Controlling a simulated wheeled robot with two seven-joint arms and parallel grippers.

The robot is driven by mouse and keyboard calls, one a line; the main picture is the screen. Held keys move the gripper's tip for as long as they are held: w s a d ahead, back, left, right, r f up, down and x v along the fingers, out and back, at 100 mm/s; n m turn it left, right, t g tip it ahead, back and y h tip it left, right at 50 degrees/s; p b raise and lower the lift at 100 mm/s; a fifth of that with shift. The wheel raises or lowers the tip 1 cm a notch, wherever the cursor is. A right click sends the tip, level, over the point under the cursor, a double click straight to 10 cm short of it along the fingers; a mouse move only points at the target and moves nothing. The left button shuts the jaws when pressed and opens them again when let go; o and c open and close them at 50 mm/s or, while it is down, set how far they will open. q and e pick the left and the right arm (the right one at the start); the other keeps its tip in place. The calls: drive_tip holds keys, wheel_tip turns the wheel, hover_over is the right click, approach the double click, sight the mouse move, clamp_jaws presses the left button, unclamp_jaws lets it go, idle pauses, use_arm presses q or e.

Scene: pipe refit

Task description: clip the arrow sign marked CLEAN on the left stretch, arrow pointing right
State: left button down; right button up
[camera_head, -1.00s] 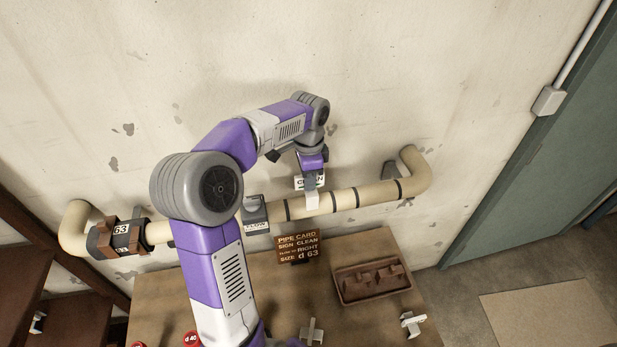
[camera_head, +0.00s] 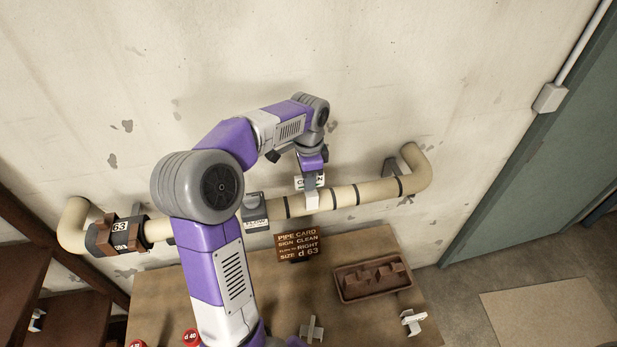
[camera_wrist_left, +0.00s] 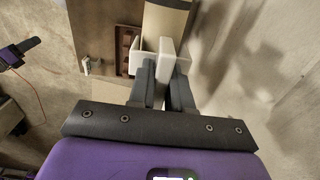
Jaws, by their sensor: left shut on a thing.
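My left gripper (camera_head: 312,172) is shut on the white CLEAN sign (camera_head: 318,183), whose lettering is partly hidden by the fingers. The sign's white clip (camera_head: 312,202) is at the cream pipe (camera_head: 340,196), right of the grey middle fitting (camera_head: 254,210); I cannot tell if it is seated. The arrow cannot be read. In the left wrist view, the fingers (camera_wrist_left: 164,85) hold the white clip part (camera_wrist_left: 166,57) beside the pipe (camera_wrist_left: 166,25). A brown card (camera_head: 297,244) reads SIGN CLEAN, RIGHT, SIZE d 63.
A dark clamp marked 63 (camera_head: 119,236) sits on the pipe's left end. My left arm hides part of the left stretch. The bench holds a brown tray (camera_head: 347,292), white clip pieces (camera_head: 413,322) and red d 40 caps (camera_head: 191,338). Wall lies close behind the pipe.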

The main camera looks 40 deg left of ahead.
use_arm(q)
drive_tip(key=shift+f+b, duration=0.65)
drive_tip(key=shift+f, duration=0.4)
drive_tip(key=shift+f+b, duration=0.4)
drive_tip(key=shift+f, duration=0.3)
idle(0.3)
drive_tip(key=c, duration=0.6)
unclamp_jaws()
drive_tip(key=shift+o, duration=0.2)
drive_tip(key=shift+r, duration=0.15)
drive_tip(key=shift+r+p, duration=3.45)
drive_tip(key=shift+r, duration=0.3)
drive_tip(key=shift+f, duration=0.1)
